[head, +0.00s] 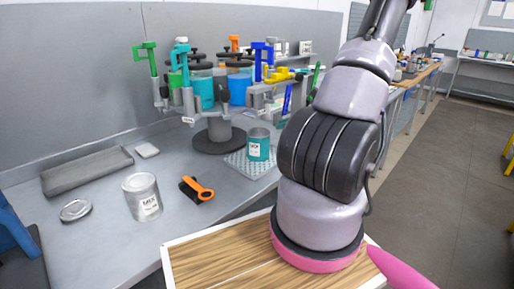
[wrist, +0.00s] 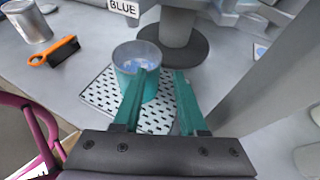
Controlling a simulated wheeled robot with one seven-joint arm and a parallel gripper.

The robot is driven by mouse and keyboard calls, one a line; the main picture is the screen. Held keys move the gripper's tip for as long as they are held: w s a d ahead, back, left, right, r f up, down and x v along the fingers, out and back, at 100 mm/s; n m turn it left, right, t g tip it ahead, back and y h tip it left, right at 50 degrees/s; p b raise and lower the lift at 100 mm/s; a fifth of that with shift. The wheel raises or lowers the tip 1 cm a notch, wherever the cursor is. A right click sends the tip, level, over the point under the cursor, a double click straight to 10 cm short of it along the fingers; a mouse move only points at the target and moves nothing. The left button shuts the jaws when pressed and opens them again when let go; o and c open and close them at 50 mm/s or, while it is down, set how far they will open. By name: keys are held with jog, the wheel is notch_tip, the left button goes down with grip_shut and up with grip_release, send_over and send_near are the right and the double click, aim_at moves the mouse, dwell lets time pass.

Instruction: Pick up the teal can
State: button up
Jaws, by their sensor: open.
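The teal can (head: 258,146) stands upright on a perforated grey mat on the bench, with a pale label on its front and a grey rim. It also shows in the wrist view (wrist: 128,82), where its open-looking top faces up. My gripper (wrist: 164,72) has two teal fingers spread apart, with nothing held between them. In the wrist view the left finger overlaps the can's right side and the right finger lies to the right of the can. Whether they touch it cannot be told. In the head view my arm hides the gripper.
A drum agitator (head: 219,135) with coloured clamps and several cans stands behind the teal can. The perforated mat (wrist: 97,94) lies under the can. A silver can (head: 142,197), an orange-handled brush (head: 198,190), a lid (head: 76,210) and a grey tray (head: 88,170) lie to the left.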

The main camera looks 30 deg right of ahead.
aim_at(259, 130)
jog(key=x, duration=0.8)
jog(key=shift+s, duration=0.1)
grip_shut()
dwell(1.3)
